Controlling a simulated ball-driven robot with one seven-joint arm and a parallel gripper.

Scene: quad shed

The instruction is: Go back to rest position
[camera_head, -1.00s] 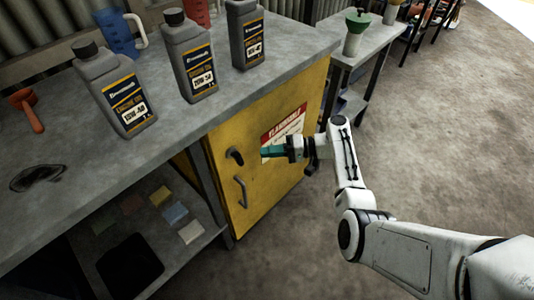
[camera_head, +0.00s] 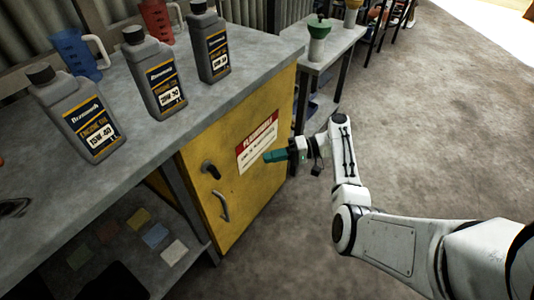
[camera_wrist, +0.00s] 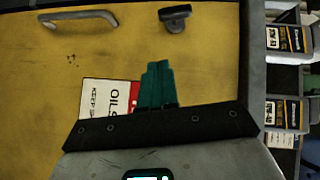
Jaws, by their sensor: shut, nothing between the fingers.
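My gripper (camera_head: 272,156) is in front of the yellow cabinet (camera_head: 245,205), near its red-and-white flammable label (camera_head: 258,141). Its teal fingers are together and hold nothing. In the wrist view, the shut fingers (camera_wrist: 156,84) stand in front of the yellow door (camera_wrist: 210,60) and hide part of the label. A dark handle (camera_wrist: 175,17) and a bar handle (camera_wrist: 80,20) are on the door. The door looks closed. My white arm reaches in from the lower right of the head view.
Several grey oil bottles (camera_head: 155,73) and a blue jug (camera_head: 78,52) stand on the grey workbench (camera_head: 150,130). A side table (camera_head: 335,45) with a green funnel (camera_head: 318,27) stands behind. The concrete floor (camera_head: 430,130) at the right is clear.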

